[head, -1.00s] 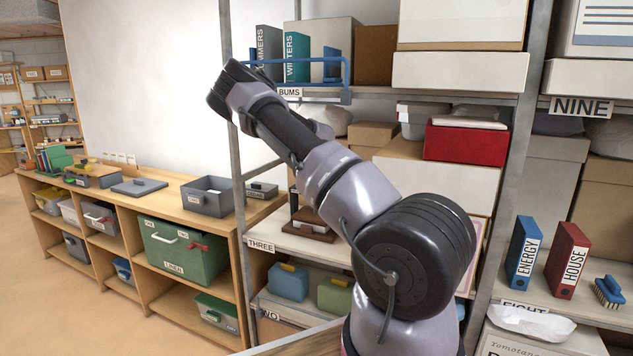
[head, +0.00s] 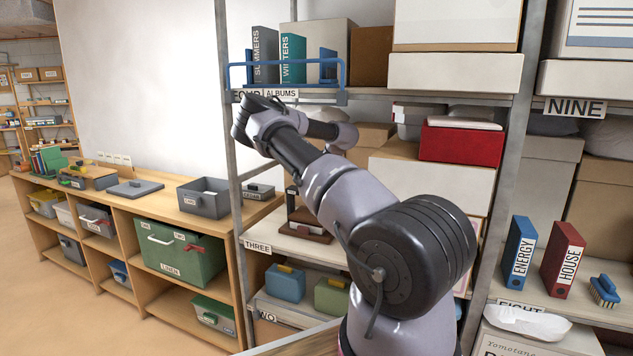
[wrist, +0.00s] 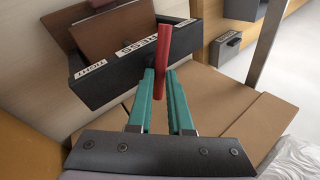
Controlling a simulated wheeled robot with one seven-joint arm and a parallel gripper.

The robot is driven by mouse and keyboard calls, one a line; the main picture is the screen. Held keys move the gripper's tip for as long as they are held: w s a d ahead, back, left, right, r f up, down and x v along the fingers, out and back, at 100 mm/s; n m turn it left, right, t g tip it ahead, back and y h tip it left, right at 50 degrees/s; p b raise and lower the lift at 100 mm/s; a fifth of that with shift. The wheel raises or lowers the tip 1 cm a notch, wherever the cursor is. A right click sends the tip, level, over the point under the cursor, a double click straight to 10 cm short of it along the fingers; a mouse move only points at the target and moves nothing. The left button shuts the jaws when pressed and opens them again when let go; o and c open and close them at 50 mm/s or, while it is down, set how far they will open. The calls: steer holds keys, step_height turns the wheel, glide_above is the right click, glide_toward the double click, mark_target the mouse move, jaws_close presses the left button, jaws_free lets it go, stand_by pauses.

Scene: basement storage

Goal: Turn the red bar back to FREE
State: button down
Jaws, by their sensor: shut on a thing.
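In the wrist view the red bar (wrist: 162,62) stands out from the front of a dark box (wrist: 115,78). My gripper (wrist: 160,84) has its teal fingers closed around the bar's lower part. The bar points nearly straight up in the picture, leaning slightly right. Pale labels on the box front lie to its left, one seeming to read TIGHT (wrist: 92,69); another pale label (wrist: 187,23) lies to its right, too small to read. In the head view the bar and my fingers are hidden behind my arm and the shelf goods.
A cardboard box (wrist: 215,110) lies below the dark box, with clear wrapping at the lower right. A grey drawer box (wrist: 226,46) and a shelf post (wrist: 268,45) stand to the right. In the head view, a blue wire rack (head: 342,76) stands above my arm.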

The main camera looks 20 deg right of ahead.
steer(key=shift+s+a+f+n, duration=0.1)
steer(key=shift+a+f+n, duration=0.15)
steer(key=shift+f, duration=0.25)
steer(key=c, duration=0.8)
jaws_free()
steer(key=shift+r, duration=0.1)
steer(key=shift+d+r, duration=0.1)
steer(key=shift+r, duration=0.05)
